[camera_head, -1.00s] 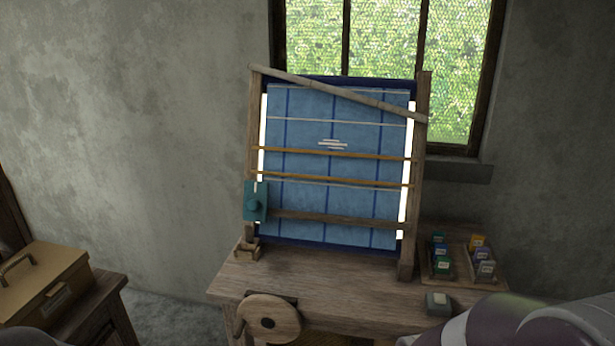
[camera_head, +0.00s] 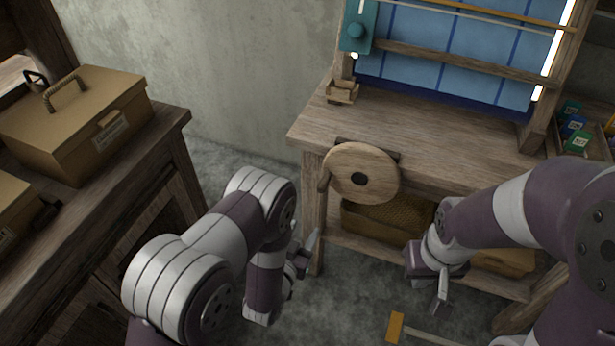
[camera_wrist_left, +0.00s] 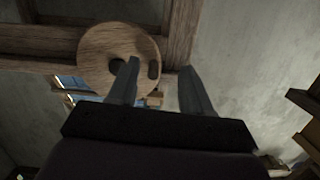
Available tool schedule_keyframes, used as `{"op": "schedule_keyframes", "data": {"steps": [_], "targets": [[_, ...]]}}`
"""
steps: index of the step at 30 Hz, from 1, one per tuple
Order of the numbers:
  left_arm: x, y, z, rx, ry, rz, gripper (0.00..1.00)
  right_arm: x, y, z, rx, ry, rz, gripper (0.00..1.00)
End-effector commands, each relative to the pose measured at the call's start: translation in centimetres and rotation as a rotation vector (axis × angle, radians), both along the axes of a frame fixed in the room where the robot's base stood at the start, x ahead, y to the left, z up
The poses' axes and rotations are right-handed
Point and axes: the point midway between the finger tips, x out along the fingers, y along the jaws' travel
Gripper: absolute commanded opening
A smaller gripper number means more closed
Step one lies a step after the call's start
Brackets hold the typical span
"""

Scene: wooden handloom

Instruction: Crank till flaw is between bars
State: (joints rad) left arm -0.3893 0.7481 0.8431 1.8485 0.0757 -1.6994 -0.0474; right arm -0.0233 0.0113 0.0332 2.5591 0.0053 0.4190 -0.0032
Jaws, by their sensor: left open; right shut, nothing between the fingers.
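The round wooden crank wheel (camera_head: 380,183) is on the front of the loom table, with its handle (camera_head: 324,174) at the wheel's left side. The blue cloth (camera_head: 405,72) shows only in its lower part. An orange bar (camera_head: 505,15) crosses it near the top edge; the flaw is out of view. My left gripper (camera_head: 304,262) is low in front of the table, below and left of the wheel. My right gripper (camera_head: 438,292) is shut and empty, below and right of the wheel.
A cabinet (camera_head: 165,135) with a tan case (camera_head: 75,120) stands left. A basket (camera_head: 385,222) is under the table. A tool with an orange head (camera_head: 395,326) lies low in front.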

Motion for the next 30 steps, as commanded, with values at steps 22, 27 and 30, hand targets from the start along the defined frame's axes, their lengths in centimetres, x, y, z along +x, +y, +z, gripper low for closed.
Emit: {"op": "schedule_keyframes", "data": {"steps": [22,27,30], "targets": [[11.9,-3.8,3.5,-0.047,-0.164,0.0,0.49,0.0,0.0,-0.8,0.0,0.001,0.0,0.0],[12.6,-4.1,3.6,-0.047,-0.163,0.0,0.49,0.0,0.0,-0.8,0.0,0.001,0.0,0.0],[12.6,-4.1,3.6,-0.046,-0.162,0.0,0.49,0.0,0.0,-0.8,0.0,0.001,0.0,0.0]]}}
